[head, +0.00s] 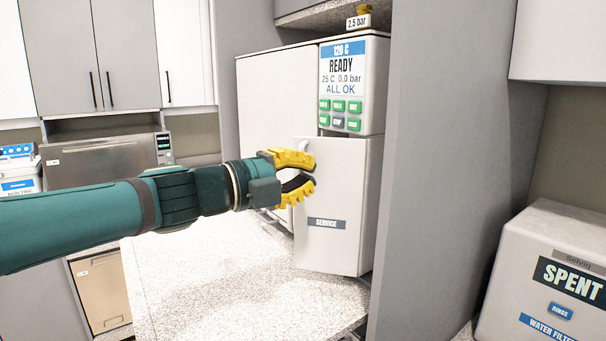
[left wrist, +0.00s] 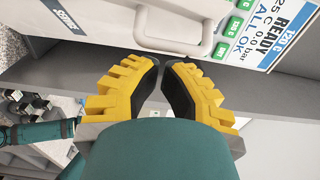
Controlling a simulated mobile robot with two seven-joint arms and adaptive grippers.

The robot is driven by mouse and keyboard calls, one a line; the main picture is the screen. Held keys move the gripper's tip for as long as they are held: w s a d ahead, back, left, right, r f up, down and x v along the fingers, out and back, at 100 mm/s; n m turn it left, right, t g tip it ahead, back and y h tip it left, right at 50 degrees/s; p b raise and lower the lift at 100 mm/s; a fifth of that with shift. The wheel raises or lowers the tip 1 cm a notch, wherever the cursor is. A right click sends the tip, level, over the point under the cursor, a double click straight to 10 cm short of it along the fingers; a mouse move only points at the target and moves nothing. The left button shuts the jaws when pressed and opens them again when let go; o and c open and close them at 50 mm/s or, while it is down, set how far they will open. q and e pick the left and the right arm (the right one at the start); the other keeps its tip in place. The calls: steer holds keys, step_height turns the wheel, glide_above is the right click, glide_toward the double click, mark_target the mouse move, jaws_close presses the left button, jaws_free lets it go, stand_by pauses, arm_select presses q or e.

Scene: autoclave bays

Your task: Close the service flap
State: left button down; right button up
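The service flap (head: 345,200) is a light grey panel labelled SERVICE, on the lower right front of the white autoclave (head: 275,90). Its left edge stands out past the panel above, so it looks ajar, swung out at the left. My left gripper (head: 314,173) has yellow padded fingers and is in front of the flap's left part, partly open with nothing between its fingertips. In the left wrist view, the gripper (left wrist: 163,68) points at the flap (left wrist: 110,15), and a pale bar handle (left wrist: 175,45) lies just beyond the fingertips. I see no clear contact. My right gripper is out of view.
A control panel (head: 340,65) reading READY sits above the flap. A grey partition wall (head: 430,170) stands close on the right, with a SPENT box (head: 550,270) beyond it. The speckled counter (head: 240,285) is clear below the flap.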

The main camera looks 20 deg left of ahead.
mark_target(325, 163)
arm_select(q)
steer(key=w+m+g+h+p, duration=0.1)
steer(key=p, duration=0.1)
steer(key=w+a+m+g+h+p, duration=0.1)
steer(key=m+g+p, duration=0.1)
steer(key=w+a+m+g+h+p, duration=0.1)
steer(key=w+g+h+p, duration=0.1)
steer(key=shift+r, duration=0.15)
steer(key=w+g+p, duration=0.1)
steer(key=w+m+g+h, duration=0.1)
steer(key=w, duration=0.1)
steer(key=shift+a+f+m+p, duration=0.1)
steer(key=shift+f+m+p, duration=0.1)
steer(key=shift+m+p, duration=0.15)
stand_by(0.5)
